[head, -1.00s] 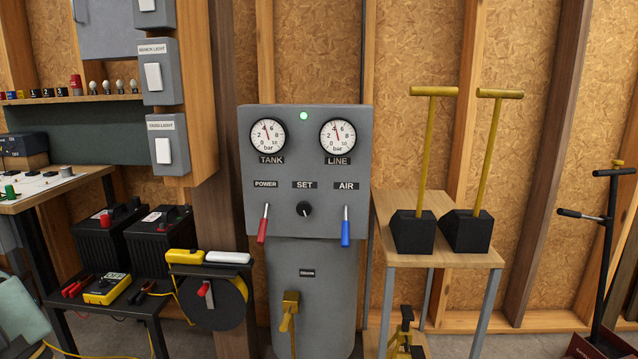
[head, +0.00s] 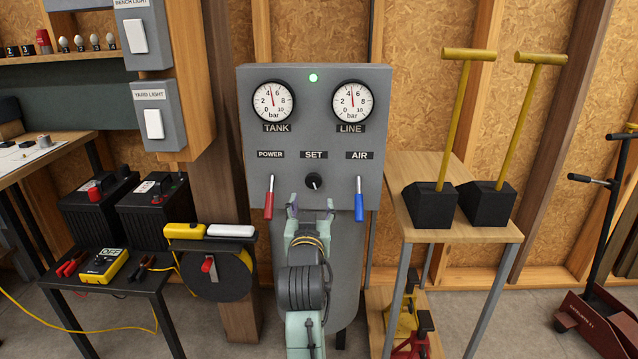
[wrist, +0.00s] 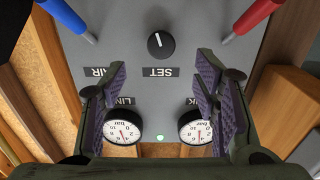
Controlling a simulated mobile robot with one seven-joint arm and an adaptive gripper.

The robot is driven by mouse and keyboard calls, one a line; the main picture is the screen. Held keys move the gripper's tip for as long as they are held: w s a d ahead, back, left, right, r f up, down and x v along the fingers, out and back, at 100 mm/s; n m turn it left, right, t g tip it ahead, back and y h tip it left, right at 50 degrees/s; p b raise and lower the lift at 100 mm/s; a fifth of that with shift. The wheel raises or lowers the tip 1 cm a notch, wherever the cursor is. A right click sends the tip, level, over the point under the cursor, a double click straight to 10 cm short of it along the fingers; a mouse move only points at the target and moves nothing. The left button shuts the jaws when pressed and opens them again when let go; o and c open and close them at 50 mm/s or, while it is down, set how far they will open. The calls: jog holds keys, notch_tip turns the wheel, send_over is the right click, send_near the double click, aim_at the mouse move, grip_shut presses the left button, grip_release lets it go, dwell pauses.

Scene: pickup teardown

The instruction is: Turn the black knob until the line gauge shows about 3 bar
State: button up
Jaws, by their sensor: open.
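The black knob (head: 314,181) is under the SET label, in the middle of the grey panel (head: 335,110). It also shows in the wrist view (wrist: 161,44), upside down, beyond the fingertips. The line gauge (head: 352,101) is at the panel's upper right; its needle points almost straight up, between 4 and 6. The tank gauge (head: 273,101) reads much the same. My gripper (head: 312,209) is open and empty, below the knob in the head view. In the wrist view its padded fingers (wrist: 163,75) stand apart, with nothing between them. I see no contact with the knob.
A red lever (head: 269,198) under POWER and a blue lever (head: 359,199) under AIR flank the knob closely. A green lamp (head: 313,78) glows at the panel's top. A wooden table (head: 460,225) with yellow-handled black blocks stands to the right.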

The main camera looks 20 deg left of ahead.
aim_at(314, 183)
jog(key=p+x, duration=0.1)
jog(key=x, duration=0.8)
jog(key=shift+w+a+p, duration=0.15)
jog(key=shift+w+p, duration=0.15)
jog(key=shift+w, duration=0.05)
jog(key=shift+c, duration=0.5)
jog(key=c, duration=1)
jog(key=n+p, duration=0.1)
jog(key=n, duration=0.2)
jog(key=shift+r, duration=0.15)
jog(key=shift+n+p, duration=0.95)
jog(key=shift+n, duration=1.45)
